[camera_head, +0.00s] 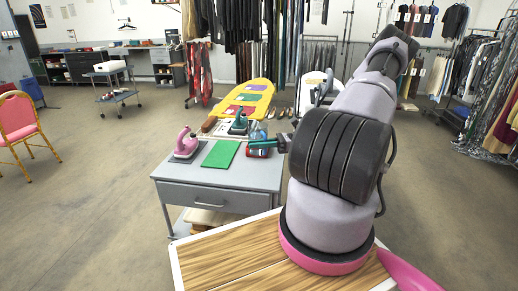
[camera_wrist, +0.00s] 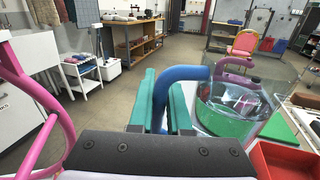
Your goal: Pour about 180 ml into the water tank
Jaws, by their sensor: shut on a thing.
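My gripper (camera_head: 284,143) has teal fingers; in the wrist view (camera_wrist: 165,105) they are shut on the blue handle (camera_wrist: 190,74) of a clear jug (camera_wrist: 272,80). The jug is on the right of the fingers, with clear liquid visible inside. In the head view the jug (camera_head: 259,130) is small, over the right side of the grey table, and partly hidden. An open red container (camera_wrist: 285,162) is just below and right of the jug; it also shows in the head view (camera_head: 259,151). I cannot tell for sure whether this is the water tank. No stream is visible.
A pink iron (camera_head: 186,142) stands on the left of the grey table (camera_head: 165,168), beside a green mat (camera_head: 220,154). A teal iron (camera_head: 239,124) is behind, near a yellow ironing board (camera_head: 246,97). Clothes racks stand further back.

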